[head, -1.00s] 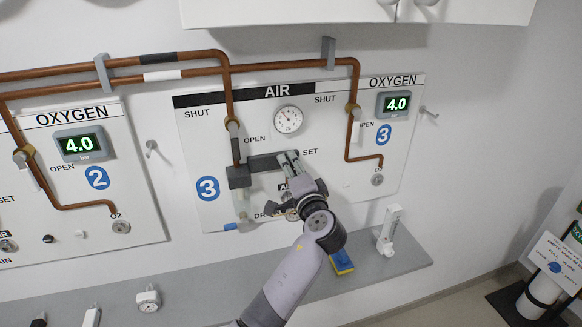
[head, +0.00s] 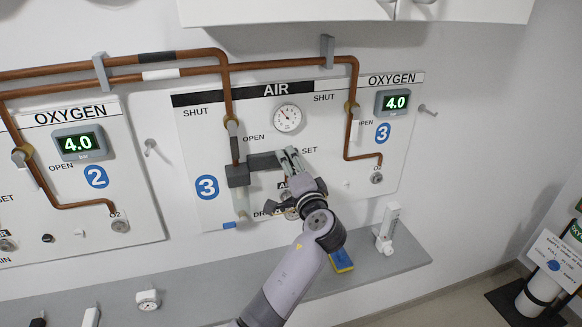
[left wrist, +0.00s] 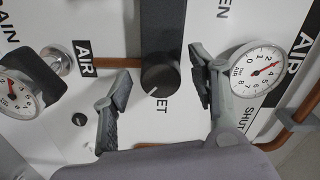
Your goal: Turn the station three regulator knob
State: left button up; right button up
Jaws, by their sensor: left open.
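The station three AIR panel (head: 207,150) is on the wall in the head view, with a blue "3" badge (head: 207,187) at its left. My left gripper (head: 281,182) is at this panel, beside the SET label (head: 310,150), and hides the knob there. In the left wrist view a round dark regulator knob (left wrist: 160,79) with a white mark sits at the end of a dark grey body (left wrist: 162,30). My open left gripper (left wrist: 160,75) has one finger on each side of the knob, with visible gaps. My right gripper is not in view.
Copper pipes (head: 290,64) run above and down the panel. A round gauge (head: 288,118) is above my gripper, and an oxygen panel with a 4.0 display (head: 393,103) is to the right. A grey shelf (head: 400,258) below holds a blue and yellow item (head: 341,262).

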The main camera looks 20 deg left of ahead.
pick_arm(q)
jog(key=v, duration=0.7)
jog(key=shift+d, duration=0.15)
jog(key=shift+s, duration=0.15)
